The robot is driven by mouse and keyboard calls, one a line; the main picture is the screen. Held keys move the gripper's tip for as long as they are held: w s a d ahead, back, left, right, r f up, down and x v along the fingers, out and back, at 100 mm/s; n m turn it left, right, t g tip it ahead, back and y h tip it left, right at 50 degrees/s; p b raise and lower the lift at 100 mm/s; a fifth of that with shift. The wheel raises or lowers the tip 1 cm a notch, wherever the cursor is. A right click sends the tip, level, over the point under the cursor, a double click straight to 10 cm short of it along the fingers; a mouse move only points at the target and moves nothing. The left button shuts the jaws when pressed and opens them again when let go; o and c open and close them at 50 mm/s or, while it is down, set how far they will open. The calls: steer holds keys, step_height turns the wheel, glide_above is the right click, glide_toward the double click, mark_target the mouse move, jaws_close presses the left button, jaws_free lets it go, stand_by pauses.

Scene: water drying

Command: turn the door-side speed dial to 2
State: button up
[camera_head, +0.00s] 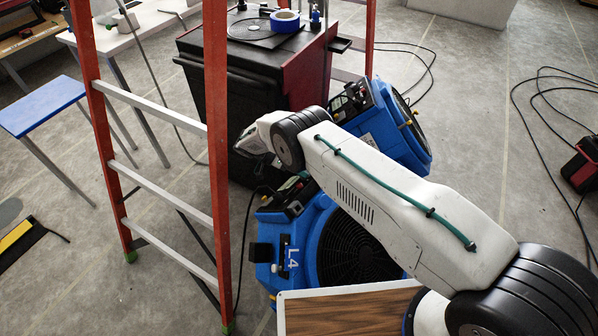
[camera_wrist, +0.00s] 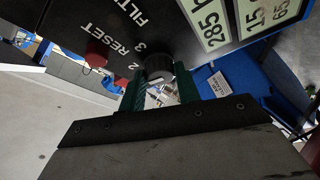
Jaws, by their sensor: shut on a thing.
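In the wrist view, a small dark round dial (camera_wrist: 159,66) sits on a black panel (camera_wrist: 182,42), with the printed numbers 2 and 3 beside it. My gripper (camera_wrist: 160,84) is shut on the dial, its two green fingers on either side of it. The dial's pointer cannot be made out. In the head view, one blue machine (camera_head: 322,236) marked L4 stands in front and another blue machine (camera_head: 384,128) stands behind it. My arm covers parts of both, and my fingers are hidden there. I cannot tell which machine is door-side.
A red button (camera_wrist: 97,54) by the word RESET is close to my gripper. A red stepladder (camera_head: 215,150) stands left of the machines. A black and red cabinet (camera_head: 250,75) is behind them. A wood-topped surface (camera_head: 345,312) is in front. Cables lie on the right floor.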

steer(key=shift+w+f+m+g+h, duration=0.15)
steer(key=shift+m+g, duration=0.25)
steer(key=shift+m, duration=0.65)
steer(key=shift+s+m+g+h, duration=0.15)
steer(key=shift+m+g, duration=0.25)
steer(key=shift+m, duration=0.65)
steer(key=shift+w+a, duration=0.1)
steer(key=o, duration=1)
steer(key=shift+c, duration=0.2)
